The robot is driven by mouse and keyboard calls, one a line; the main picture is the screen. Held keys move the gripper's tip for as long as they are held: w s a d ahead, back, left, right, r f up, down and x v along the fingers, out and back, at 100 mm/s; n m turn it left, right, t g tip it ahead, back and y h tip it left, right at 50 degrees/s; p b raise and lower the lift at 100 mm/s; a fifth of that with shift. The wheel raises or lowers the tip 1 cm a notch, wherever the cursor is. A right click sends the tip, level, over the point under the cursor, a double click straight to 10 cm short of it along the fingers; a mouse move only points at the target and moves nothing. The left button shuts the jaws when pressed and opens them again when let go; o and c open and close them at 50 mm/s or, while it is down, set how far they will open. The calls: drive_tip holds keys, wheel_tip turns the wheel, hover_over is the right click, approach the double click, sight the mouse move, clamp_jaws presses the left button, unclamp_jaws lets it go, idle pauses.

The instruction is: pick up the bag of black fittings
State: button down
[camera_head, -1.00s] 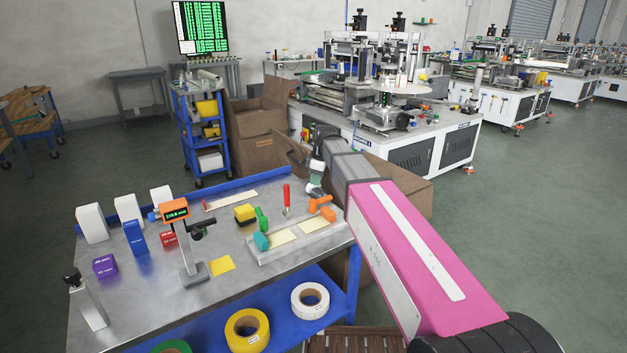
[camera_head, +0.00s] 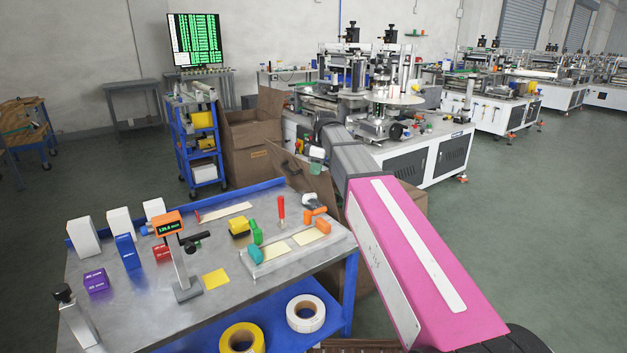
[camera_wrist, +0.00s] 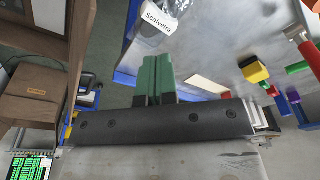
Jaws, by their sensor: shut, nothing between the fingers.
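A clear bag (camera_wrist: 150,28) with a white label reading something like "Scalvetta" lies on the metal tabletop, near the top of the wrist view. Its contents are hard to make out. In the head view the bag (camera_head: 312,200) is a small whitish and dark shape at the table's far right corner. My gripper (camera_wrist: 155,62) has green fingers pressed together with nothing between them. In the head view my gripper (camera_head: 316,166) hangs above and just beyond the bag, apart from it.
On the table (camera_head: 225,300) stand a fixture with orange and teal clamps (camera_head: 290,247), a red-handled tool (camera_head: 281,210), a display stand (camera_head: 178,255) and several boxes. An open cardboard box (camera_head: 253,145) and a labelling machine (camera_head: 375,110) stand behind. Tape rolls (camera_head: 306,313) lie below.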

sight(308, 194)
drive_tip(key=shift+d+r, duration=0.1)
drive_tip(key=shift+r, duration=0.4)
drive_tip(key=c, duration=1.6)
unclamp_jaws()
drive_tip(key=shift+r, duration=0.2)
drive_tip(key=shift+c, duration=0.2)
drive_tip(key=o, duration=0.5)
drive_tip(key=shift+s+d, duration=0.1)
drive_tip(key=o, duration=0.5)
drive_tip(key=shift+s+f+m, duration=0.1)
drive_tip(key=shift+f+m, duration=0.1)
drive_tip(key=shift+m, duration=0.4)
drive_tip(key=o, duration=0.5)
drive_tip(key=m, duration=0.1)
drive_tip(key=f+m+y, duration=0.1)
drive_tip(key=m+t, duration=0.1)
drive_tip(key=shift+s+d+f, duration=0.2)
drive_tip(key=shift+d+f, duration=0.05)
drive_tip(key=shift+f, duration=0.1)
drive_tip(key=shift+w+a+f+m+t+y, duration=0.35)
drive_tip(key=shift+a+f+m, duration=0.4)
drive_tip(key=shift+f, duration=1.15)
drive_tip(key=shift+w+a+f+m+t+y, duration=0.1)
drive_tip(key=shift+w+a+f+m, duration=0.6)
drive_tip(key=shift+f, duration=1.15)
drive_tip(key=shift+w+a+f+m+t+y, duration=0.2)
drive_tip(key=shift+a+f+m, duration=0.3)
drive_tip(key=shift+f+m, duration=1)
